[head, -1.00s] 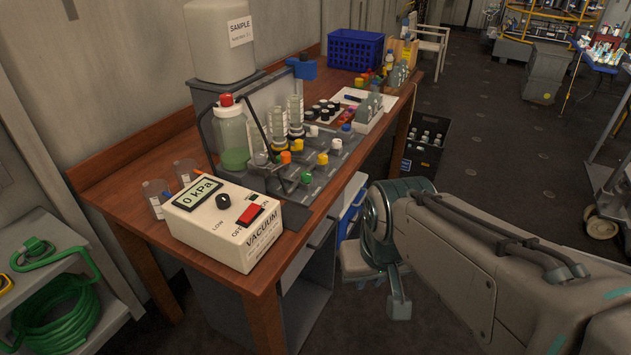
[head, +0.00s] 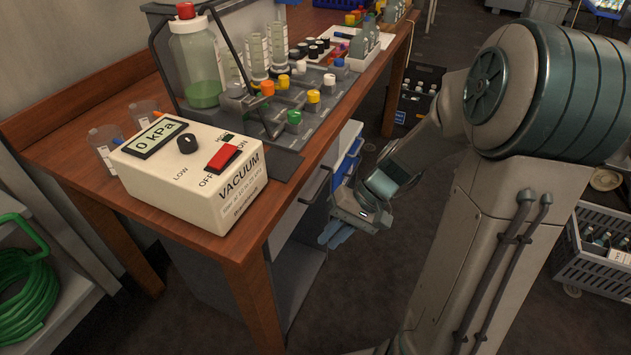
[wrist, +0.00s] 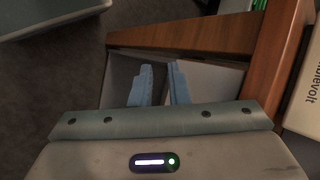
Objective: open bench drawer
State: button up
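The wooden bench (head: 120,215) has a grey drawer front (head: 296,212) under its top, with a dark bar handle (head: 318,186). The drawer looks shut. My gripper (head: 333,236) is beside the bench, to the right of and below the handle in the head view, apart from it. In the wrist view its two blue fingers (wrist: 160,80) point toward the bench's underside with a narrow gap between them and nothing seen in it. A grey panel and a pale panel (wrist: 212,78) lie beyond the fingers; the handle cannot be made out there.
A vacuum box (head: 190,175) stands on the near bench corner, with a bottle rack (head: 285,115) behind. A blue and white bin (head: 347,150) is under the bench beyond my gripper. A black crate (head: 418,95) and a grey crate (head: 597,262) stand on the floor.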

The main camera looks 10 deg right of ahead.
jog(key=w+f+m+t+y+b, duration=0.1)
jog(key=w+f+y+b, duration=0.25)
jog(key=f, duration=0.25)
jog(key=m+t+y+b, duration=0.55)
jog(key=t+b, duration=0.35)
jog(key=t, duration=0.3)
send_near(323, 184)
jog(key=shift+n, duration=0.45)
jog(key=shift+f+b+x, duration=0.15)
jog(key=shift+b+x, duration=0.75)
jog(key=shift+x, duration=1.6)
jog(key=shift+f+b+x, duration=0.15)
jog(key=shift+b+x, duration=0.7)
jog(key=shift+x, duration=1.65)
grip_shut()
